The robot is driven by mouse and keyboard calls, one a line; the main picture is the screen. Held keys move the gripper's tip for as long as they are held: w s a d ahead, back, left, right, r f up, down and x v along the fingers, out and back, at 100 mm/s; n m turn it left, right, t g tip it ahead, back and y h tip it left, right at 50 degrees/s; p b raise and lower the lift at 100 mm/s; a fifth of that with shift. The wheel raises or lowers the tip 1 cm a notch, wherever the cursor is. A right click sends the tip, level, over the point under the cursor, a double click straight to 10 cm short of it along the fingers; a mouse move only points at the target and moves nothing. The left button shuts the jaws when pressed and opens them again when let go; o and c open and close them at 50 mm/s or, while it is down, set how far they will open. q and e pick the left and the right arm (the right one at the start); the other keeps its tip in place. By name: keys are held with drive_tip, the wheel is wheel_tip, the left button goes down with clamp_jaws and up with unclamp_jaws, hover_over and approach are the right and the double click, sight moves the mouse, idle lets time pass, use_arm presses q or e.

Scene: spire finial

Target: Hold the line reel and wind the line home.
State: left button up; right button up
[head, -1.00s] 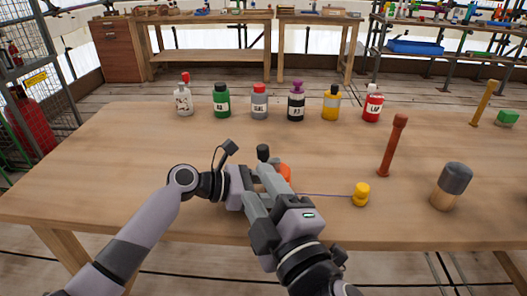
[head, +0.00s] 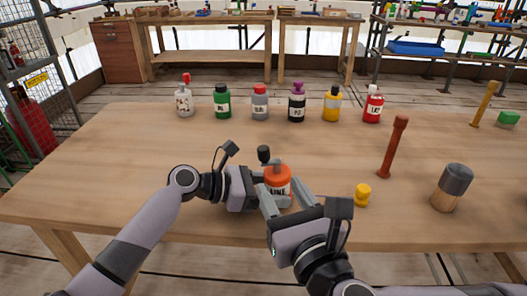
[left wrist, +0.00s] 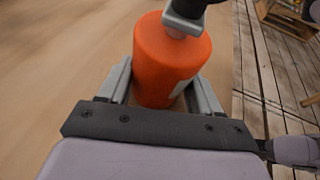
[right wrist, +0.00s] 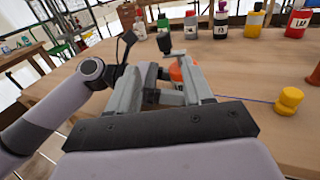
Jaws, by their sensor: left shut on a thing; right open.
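The line reel (head: 278,180) is an orange-red upright cylinder with a pale label, near the table's front. A grey crank with a dark knob (head: 263,153) sits on its top; it also shows in the left wrist view (left wrist: 184,22). My left gripper (left wrist: 165,88) is shut around the reel's sides. My right gripper (right wrist: 162,78) is open, its fingers close in front of the reel, and holds nothing. A thin blue line (right wrist: 248,99) runs in the right wrist view to a yellow spool-shaped piece (head: 362,195). Its reel end is hidden.
Several bottles (head: 260,103) stand in a row behind. A brown-red post (head: 393,147) and a dark-topped wooden cylinder (head: 452,187) stand to the right. The table (head: 150,150) is clear between reel and bottles; its front edge is close to my arms.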

sight(265, 157)
drive_tip(key=shift+n, duration=0.5)
drive_tip(key=x, duration=1.2)
drive_tip(key=shift+w+d, duration=0.15)
drive_tip(key=shift+d, duration=0.15)
clamp_jaws()
